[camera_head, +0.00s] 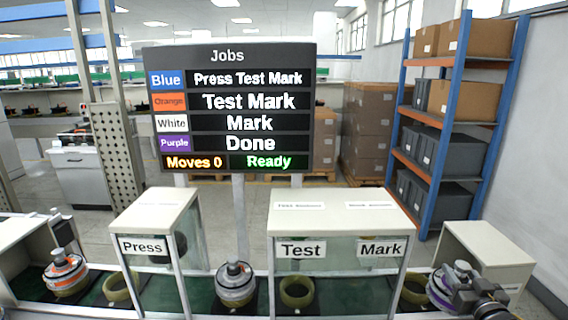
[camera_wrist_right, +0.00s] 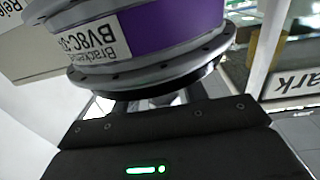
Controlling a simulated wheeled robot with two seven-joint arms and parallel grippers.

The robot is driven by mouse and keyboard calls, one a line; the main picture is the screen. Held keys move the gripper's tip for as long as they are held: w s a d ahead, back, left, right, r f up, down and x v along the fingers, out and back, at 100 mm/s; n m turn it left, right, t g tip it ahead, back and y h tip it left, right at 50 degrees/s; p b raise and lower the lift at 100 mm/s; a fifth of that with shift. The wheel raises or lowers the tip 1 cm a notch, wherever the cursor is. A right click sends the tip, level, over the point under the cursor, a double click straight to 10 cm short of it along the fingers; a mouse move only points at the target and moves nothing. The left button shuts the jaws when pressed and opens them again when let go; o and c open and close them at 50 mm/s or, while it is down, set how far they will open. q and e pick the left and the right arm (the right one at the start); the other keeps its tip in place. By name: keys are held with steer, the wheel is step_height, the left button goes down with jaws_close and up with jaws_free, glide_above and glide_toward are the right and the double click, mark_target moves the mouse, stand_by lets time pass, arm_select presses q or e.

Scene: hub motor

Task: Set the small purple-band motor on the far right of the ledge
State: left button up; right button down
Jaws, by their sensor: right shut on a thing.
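The purple-band motor (camera_head: 438,291) is at the right end of the bench in the head view, to the right of the Mark bay. In the right wrist view its purple band (camera_wrist_right: 185,25) and white label fill the top, above a grey flange. My right gripper (camera_head: 459,289) is shut on this motor from the right. The gripper partly hides the motor in the head view. I cannot tell whether the motor's base touches the surface below. I cannot make out the ledge for certain. My left gripper is not in view.
An orange-band motor (camera_head: 65,272) and a white-band motor (camera_head: 235,283) stand on the bench. A pale box (camera_head: 488,240) stands at right.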

mark_target(446, 284)
steer(key=shift+s+a+r+y, duration=0.15)
steer(key=shift+s+a, duration=0.25)
steer(key=shift+s, duration=0.1)
steer(key=shift+s+a+r+y, duration=0.15)
steer(key=shift+s+a, duration=0.2)
steer(key=shift+s, duration=0.15)
steer(key=a, duration=0.1)
steer(key=a+n+y, duration=0.1)
steer(key=a, duration=0.1)
steer(key=s+a+y, duration=0.1)
steer(key=shift+a+f+n, duration=0.15)
steer(key=shift+f+n, duration=0.15)
steer(key=shift+f, duration=0.1)
steer(key=s+a+n+g+y, duration=0.1)
steer(key=s+a+n+y, duration=0.1)
steer(key=s+a, duration=0.3)
steer(key=s+a+n+g+y, duration=0.1)
steer(key=s+a+n+y, duration=0.2)
steer(key=a, duration=1)
steer(key=s+f+y, duration=0.1)
steer(key=s+y, duration=0.1)
steer(key=s, duration=0.1)
steer(key=shift+s+y, duration=0.25)
steer(key=shift+y, duration=0.05)
